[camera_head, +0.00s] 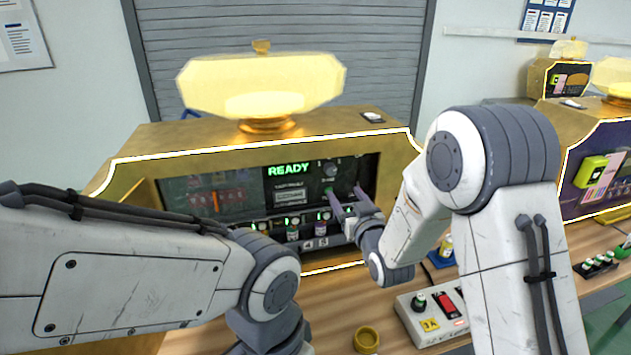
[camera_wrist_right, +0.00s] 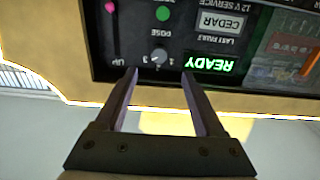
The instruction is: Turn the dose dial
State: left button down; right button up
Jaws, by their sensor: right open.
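The dose dial (camera_wrist_right: 158,57) is a small round grey knob on the dark front panel, with "DOSE" lettered beside it. The wrist picture is upside down. In the head view the dial (camera_head: 329,170) shows right of the green "READY" display. My right gripper (camera_head: 345,194) is open in front of the panel. In the right wrist view its two fingers (camera_wrist_right: 159,73) point toward the panel, with the dial between and just beyond the tips. I see no contact. My left arm comes in from the left, but its gripper is out of the picture.
The gold vending machine (camera_head: 150,143) carries a glowing yellow sign (camera_head: 262,84). Small bottles (camera_head: 292,232) stand in its lower bay. A control box (camera_head: 432,313) with buttons and a gold cup (camera_head: 366,339) are on the wooden counter. Another machine (camera_head: 604,150) stands at right.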

aim_at(332, 172)
jog(key=p+x, duration=0.1)
jog(key=x, duration=0.3)
jog(key=p+x, duration=0.2)
jog(key=x, duration=0.3)
jog(key=shift+w+r, duration=0.25)
jog(key=shift+w, duration=0.05)
jog(key=shift+w+a+f, duration=0.1)
jog(key=shift+w+a, duration=0.1)
jog(key=shift+w, duration=0.3)
